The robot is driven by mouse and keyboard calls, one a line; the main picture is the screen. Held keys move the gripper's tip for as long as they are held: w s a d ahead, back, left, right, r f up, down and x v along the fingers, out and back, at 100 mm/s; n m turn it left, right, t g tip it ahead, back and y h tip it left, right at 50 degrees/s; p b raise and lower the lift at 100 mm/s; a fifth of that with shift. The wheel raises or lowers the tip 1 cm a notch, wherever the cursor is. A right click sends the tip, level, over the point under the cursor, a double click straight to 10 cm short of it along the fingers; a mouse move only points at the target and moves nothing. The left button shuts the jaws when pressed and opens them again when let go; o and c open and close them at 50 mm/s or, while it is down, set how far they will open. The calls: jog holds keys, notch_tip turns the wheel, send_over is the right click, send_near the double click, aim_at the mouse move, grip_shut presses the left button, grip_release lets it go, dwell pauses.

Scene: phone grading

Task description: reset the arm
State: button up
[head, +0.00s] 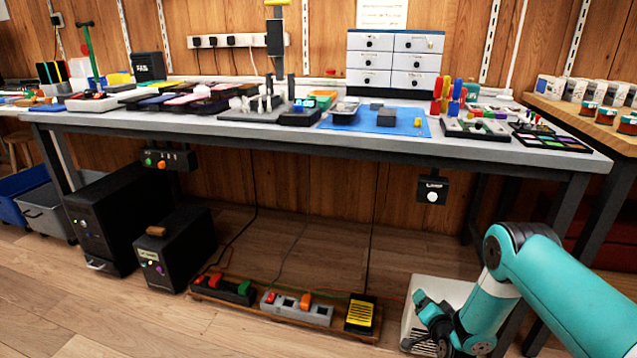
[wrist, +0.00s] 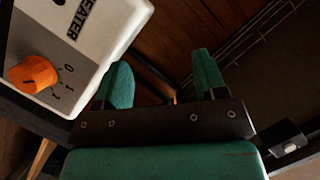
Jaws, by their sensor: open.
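My teal arm (head: 570,280) reaches in from the right edge of the head view and bends down low, below the workbench. My gripper (head: 425,318) is near the floor beside a white box-shaped heater (head: 440,290), partly in front of it. In the wrist view my gripper (wrist: 163,85) shows two teal fingers spread apart with nothing between them. The heater's white face (wrist: 85,30), with the lettering "EATER" and an orange dial (wrist: 36,74), is close on the left of the fingers. I cannot tell whether they touch.
The workbench (head: 330,140) above holds phones, a blue mat (head: 375,122) and a drawer cabinet (head: 393,62). Black cabinets (head: 115,220) stand further left. The front floor is clear.

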jog(key=w+a+r+n+g+y, duration=0.25)
jog(key=a+r, duration=0.25)
jog(key=r, duration=0.5)
jog(key=s+a+r+n+g+y, duration=0.1)
jog(key=s+a+r+n+g, duration=0.15)
jog(key=a+r, duration=0.45)
jog(key=s+a+r+n+g+y, duration=0.2)
jog(key=s+a+r, duration=0.15)
jog(key=r, duration=0.65)
jog(key=s+a+r+n+g, duration=0.1)
jog(key=s+r+n+g, duration=0.1)
jog(key=s+r, duration=0.4)
jog(key=s+a+r+n+g, duration=0.2)
jog(key=s+r, duration=0.1)
jog(key=s, duration=0.6)
jog(key=s+d+r+n+g+h, duration=0.1)
jog(key=s+r+n+g, duration=0.15)
jog(key=s, duration=0.75)
jog(key=s+d+r+n+g, duration=0.2)
jog(key=s+r, duration=0.1)
jog(key=s, duration=0.8)
notch_tip(320, 180, up, 37)
jog(key=w+p, duration=0.1)
jog(key=p, duration=3.6)
jog(key=shift+a+r+p, duration=0.15)
jog(key=shift+a+p, duration=0.05)
jog(key=shift+p, duration=0.15)
jog(key=shift+t, duration=0.25)
